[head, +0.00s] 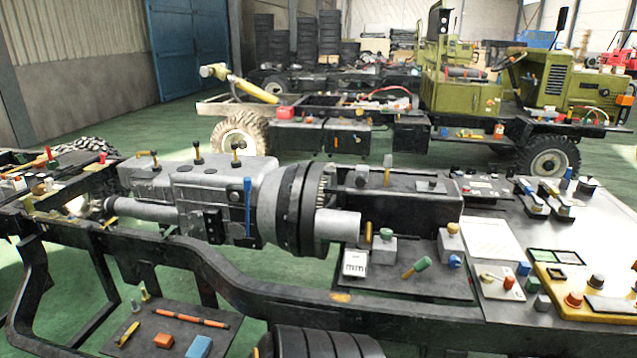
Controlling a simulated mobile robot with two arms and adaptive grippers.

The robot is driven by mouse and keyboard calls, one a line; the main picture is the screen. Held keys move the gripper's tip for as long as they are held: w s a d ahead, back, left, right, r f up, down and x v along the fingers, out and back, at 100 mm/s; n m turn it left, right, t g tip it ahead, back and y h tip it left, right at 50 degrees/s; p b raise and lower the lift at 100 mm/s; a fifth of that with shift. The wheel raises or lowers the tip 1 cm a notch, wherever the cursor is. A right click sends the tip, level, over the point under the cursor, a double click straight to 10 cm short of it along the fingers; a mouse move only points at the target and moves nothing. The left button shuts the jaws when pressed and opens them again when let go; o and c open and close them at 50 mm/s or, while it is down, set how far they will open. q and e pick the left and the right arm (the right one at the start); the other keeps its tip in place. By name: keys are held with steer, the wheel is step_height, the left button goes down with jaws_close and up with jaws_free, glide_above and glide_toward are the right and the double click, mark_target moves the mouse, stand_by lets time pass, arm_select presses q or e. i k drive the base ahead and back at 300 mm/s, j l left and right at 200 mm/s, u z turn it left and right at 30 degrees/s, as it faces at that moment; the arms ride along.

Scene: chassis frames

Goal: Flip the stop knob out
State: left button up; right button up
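I cannot tell for certain which control is the stop knob. At the right, a yellow-edged panel (560,285) carries a red-orange round knob (573,299) and a brown-topped knob (596,282). Left of it, a small pale box (496,287) carries a red knob (508,282). More knobs and levers stand on the chassis plates, among them a green-handled lever (416,267) and a tan-topped knob on a grey box (451,236). All are too small to tell how they are set. Neither of my grippers is in view.
A long dark chassis frame (230,290) with a grey gearbox (200,190) fills the foreground. A low plate (165,330) holds loose tools and blocks. An olive truck (450,90) stands behind, across open green floor (190,115).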

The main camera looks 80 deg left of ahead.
mark_target(360, 180)
steer(key=u, duration=2.5)
steer(key=i+l, duration=0.15)
steer(key=l, duration=0.2)
steer(key=i+l, duration=0.2)
steer(key=l, duration=0.15)
steer(key=i+l, duration=0.15)
steer(key=l, duration=0.25)
steer(key=i+l, duration=0.2)
steer(key=l, duration=0.15)
steer(key=i+l, duration=0.15)
steer(key=l, duration=0.2)
steer(key=u, duration=1.55)
